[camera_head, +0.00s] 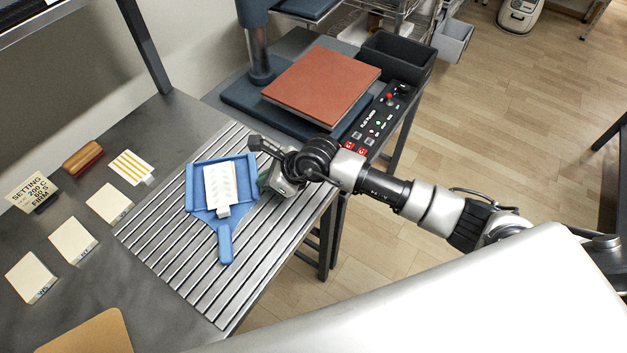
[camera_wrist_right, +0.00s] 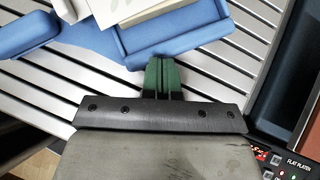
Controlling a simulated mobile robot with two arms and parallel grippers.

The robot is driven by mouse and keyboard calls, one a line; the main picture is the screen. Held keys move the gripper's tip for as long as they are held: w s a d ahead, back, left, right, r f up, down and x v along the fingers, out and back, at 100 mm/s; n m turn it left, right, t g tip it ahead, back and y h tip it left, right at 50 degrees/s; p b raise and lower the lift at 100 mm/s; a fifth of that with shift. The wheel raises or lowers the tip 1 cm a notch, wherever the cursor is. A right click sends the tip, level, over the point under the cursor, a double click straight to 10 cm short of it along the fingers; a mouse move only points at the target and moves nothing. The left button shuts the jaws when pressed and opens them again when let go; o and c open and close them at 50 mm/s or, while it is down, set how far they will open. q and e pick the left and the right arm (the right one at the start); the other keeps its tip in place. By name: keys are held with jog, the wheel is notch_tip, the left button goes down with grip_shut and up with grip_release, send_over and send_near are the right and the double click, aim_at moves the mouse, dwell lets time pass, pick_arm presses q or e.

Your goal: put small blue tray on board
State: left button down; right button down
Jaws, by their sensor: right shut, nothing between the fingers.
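The small blue tray (camera_head: 190,185) lies flat on the slatted metal rack, its handle (camera_head: 225,243) pointing toward the front. A white slab with a faint leaf-like pattern (camera_head: 220,185) lies on it. In the right wrist view the tray's blue edge (camera_wrist_right: 175,38) is just beyond my green fingertips (camera_wrist_right: 160,75). My right gripper (camera_head: 264,180) is at the tray's right side, shut with nothing in it. I cannot tell whether it touches the tray. A tan board (camera_head: 90,336) shows partly at the bottom left. My left gripper is not in view.
The slatted rack (camera_head: 170,245) is bare around the tray. Pale cards (camera_head: 73,240), a striped card (camera_head: 131,167), a brown block (camera_head: 83,157) and a sign (camera_head: 32,191) are at left. A press with a red-brown plate (camera_head: 320,83), a control panel (camera_head: 381,118) and a dark bin (camera_head: 397,60) stand behind.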

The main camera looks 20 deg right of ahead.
jog(key=v, duration=1)
jog(key=shift+d+r+b, duration=0.15)
jog(key=shift+r+b, duration=0.05)
jog(key=shift+b, duration=0.25)
jog(key=shift+s, duration=0.1)
dwell(0.5)
